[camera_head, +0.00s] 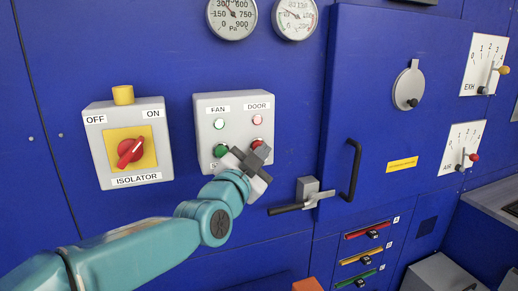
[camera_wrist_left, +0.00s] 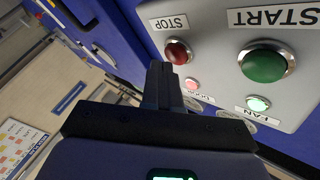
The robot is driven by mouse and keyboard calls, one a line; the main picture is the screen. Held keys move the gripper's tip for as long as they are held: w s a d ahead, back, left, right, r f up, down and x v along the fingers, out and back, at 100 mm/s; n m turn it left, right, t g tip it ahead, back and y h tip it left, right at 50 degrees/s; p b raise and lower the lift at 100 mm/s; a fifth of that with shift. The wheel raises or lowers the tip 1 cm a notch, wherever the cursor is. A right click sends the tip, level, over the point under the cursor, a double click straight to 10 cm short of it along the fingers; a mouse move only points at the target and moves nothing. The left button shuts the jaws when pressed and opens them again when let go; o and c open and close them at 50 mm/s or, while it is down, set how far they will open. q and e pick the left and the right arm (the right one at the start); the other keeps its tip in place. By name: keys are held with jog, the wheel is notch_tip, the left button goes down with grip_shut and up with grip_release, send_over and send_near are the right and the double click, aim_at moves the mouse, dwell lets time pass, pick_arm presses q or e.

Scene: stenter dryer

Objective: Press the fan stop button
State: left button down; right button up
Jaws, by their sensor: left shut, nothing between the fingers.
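The fan box (camera_head: 236,106) is a light grey panel on the blue wall. Its red stop button (camera_head: 257,143) sits at lower right, partly covered by my left gripper (camera_head: 262,152). In the left wrist view, the red stop button (camera_wrist_left: 178,52) shows with its STOP label, beside the green start button (camera_wrist_left: 265,63). My left gripper (camera_wrist_left: 160,68) is shut and empty, its tips just left of and below the red button there. I cannot tell if they touch the box. The green fan lamp (camera_head: 219,124) looks lit. My right gripper is not in view.
A grey isolator box (camera_head: 103,165) with a red knob is left of the fan box. A black door handle (camera_head: 353,170) and a latch lever (camera_head: 288,209) stick out on the right. Gauges (camera_head: 232,16) sit above. Drawers with coloured strips (camera_head: 370,230) are lower right.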

pick_arm(q)
jog(key=shift+s, duration=0.1)
jog(key=shift+w+a, duration=0.2)
jog(key=shift+w, duration=0.35)
dwell(0.7)
jog(key=shift+s+d, duration=0.1)
jog(key=shift+s, duration=0.05)
jog(key=shift+s+d+b, duration=0.3)
jog(key=shift+s+b, duration=0.1)
jog(key=shift+s, duration=0.35)
jog(key=shift+s+d, duration=0.3)
jog(key=shift+s, duration=0.45)
jog(key=shift+s+d, duration=0.35)
jog(key=shift+s, duration=0.45)
jog(key=shift+s+d, duration=0.3)
jog(key=shift+s, duration=0.45)
